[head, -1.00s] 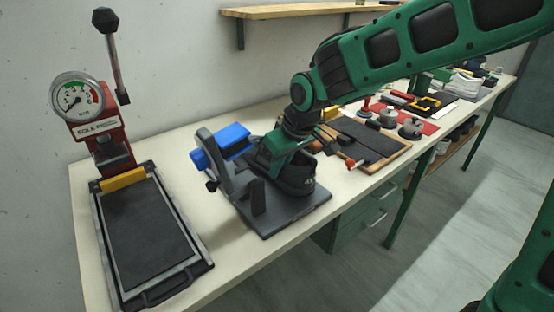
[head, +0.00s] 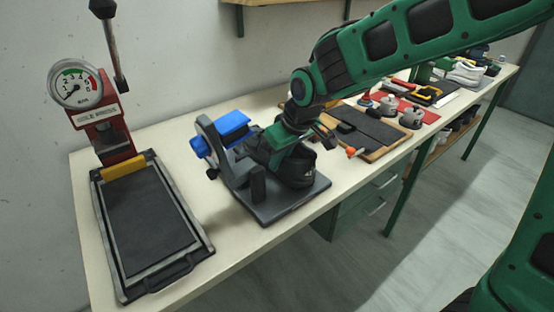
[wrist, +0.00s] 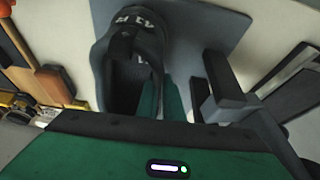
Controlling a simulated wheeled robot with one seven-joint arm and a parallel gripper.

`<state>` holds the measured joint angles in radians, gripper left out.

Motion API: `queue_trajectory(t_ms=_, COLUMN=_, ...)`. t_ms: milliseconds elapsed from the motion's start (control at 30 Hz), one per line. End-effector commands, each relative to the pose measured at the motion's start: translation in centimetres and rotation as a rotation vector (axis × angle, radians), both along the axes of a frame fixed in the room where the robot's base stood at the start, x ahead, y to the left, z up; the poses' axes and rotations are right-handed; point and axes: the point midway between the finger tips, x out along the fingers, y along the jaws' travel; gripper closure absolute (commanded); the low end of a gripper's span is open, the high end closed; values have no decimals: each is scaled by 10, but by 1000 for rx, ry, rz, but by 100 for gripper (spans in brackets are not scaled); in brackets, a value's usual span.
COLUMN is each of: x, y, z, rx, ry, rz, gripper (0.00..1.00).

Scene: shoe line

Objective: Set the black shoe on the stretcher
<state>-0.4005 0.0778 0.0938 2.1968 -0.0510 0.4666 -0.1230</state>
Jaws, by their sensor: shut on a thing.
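The black shoe (head: 296,171) is at the grey stretcher (head: 278,211), over its base plate, in the head view. In the wrist view the shoe (wrist: 128,45) shows its opening and white markings at its heel. My gripper (head: 272,158) is shut on the shoe; the fingertips are largely hidden by the gripper body and the shoe. The stretcher has an upright post and a blue part (head: 232,127) at its left. I cannot tell whether the shoe's sole touches the base plate. The stretcher's plate also shows in the wrist view (wrist: 208,35).
A red press with a dial gauge (head: 75,82) and a black pad (head: 150,220) stands to the left. A dark board with wooden edges (head: 365,130) lies to the right, with pots and tools (head: 412,117) beyond. The bench's front edge (head: 335,210) is close by.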

Motion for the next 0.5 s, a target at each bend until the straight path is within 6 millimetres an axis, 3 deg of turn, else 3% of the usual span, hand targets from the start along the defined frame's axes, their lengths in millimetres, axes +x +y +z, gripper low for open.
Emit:
queue_trajectory(t_ms=200, x=0, y=0, z=-3, rx=1, ry=-1, rz=0, gripper=100)
queue_trajectory(t_ms=300, x=0, y=0, z=-3, rx=1, ry=-1, rz=0, gripper=74)
queue_trajectory(t_ms=500, x=0, y=0, z=-4, rx=0, ry=0, rz=0, gripper=71)
